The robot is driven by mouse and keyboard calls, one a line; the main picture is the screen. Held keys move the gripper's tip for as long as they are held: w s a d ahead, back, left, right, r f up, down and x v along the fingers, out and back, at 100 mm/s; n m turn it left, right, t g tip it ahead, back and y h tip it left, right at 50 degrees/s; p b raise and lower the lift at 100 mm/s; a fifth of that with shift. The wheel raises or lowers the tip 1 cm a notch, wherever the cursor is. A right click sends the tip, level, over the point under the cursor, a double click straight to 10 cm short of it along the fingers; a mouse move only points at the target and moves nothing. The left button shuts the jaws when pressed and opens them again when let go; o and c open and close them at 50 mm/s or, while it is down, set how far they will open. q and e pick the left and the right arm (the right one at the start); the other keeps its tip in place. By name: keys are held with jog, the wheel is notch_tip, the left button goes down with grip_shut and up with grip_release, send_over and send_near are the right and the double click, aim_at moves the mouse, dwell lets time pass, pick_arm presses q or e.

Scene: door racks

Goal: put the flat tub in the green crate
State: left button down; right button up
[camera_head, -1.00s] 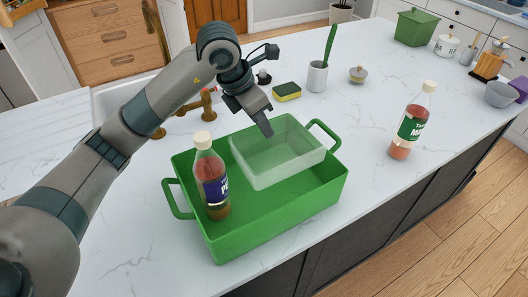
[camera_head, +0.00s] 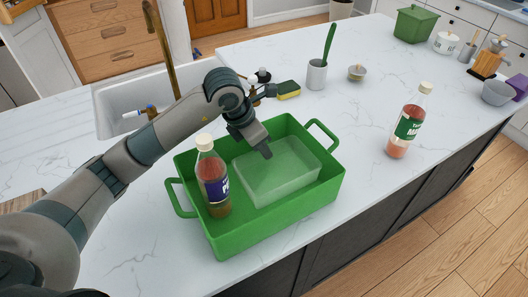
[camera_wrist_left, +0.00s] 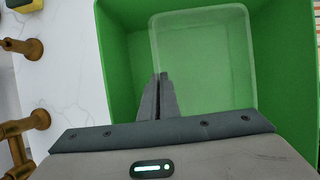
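The flat tub (camera_head: 282,177) is a pale, see-through box inside the green crate (camera_head: 270,233). It lies low and roughly level in the crate's right part, and it also shows in the left wrist view (camera_wrist_left: 208,60). My left gripper (camera_head: 265,152) reaches down into the crate at the tub's far wall. In the left wrist view its fingers (camera_wrist_left: 160,85) are close together, with the tub's side wall between them. The tub's underside is hidden, so I cannot tell whether it touches the crate floor. My right gripper is not in view.
A bottle with a purple label (camera_head: 213,178) stands in the crate's left part. Another bottle (camera_head: 409,122) stands on the counter to the right. A sponge (camera_head: 289,90) and a utensil cup (camera_head: 316,75) are behind.

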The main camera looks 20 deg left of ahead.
pick_arm(q)
jog(key=shift+f, duration=1)
jog(key=shift+f, duration=0.15)
jog(key=c, duration=2)
grip_release()
jog(key=shift+r, duration=0.25)
jog(key=b+v, duration=0.2)
jog(key=v, duration=1)
jog(key=shift+f+b, duration=0.1)
jog(key=shift+b, duration=0.25)
